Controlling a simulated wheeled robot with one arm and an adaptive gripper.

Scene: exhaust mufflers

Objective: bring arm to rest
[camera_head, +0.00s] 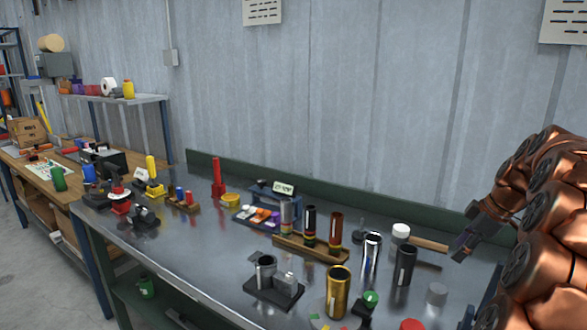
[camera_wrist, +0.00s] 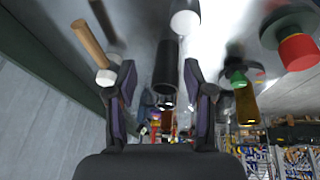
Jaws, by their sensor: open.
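My copper-coloured arm (camera_head: 550,200) reaches in from the right edge of the head view, over the right end of the metal workbench (camera_head: 190,250). My gripper (camera_head: 460,250) is at the right, above the bench and close to a hammer (camera_head: 428,243). In the wrist view my gripper (camera_wrist: 158,78) shows two dark fingers spread well apart with nothing held between them. A black cylinder (camera_wrist: 167,68) appears beyond the fingers in the gap, apart from them. The wrist picture shows the bench upside down.
A black tube (camera_head: 404,265), a chrome tube (camera_head: 371,255) and a gold tube (camera_head: 338,290) stand near my gripper. A wooden rack (camera_head: 290,247) holds several tubes. A grey wall (camera_head: 330,100) rises behind the bench. Free bench surface lies at centre left.

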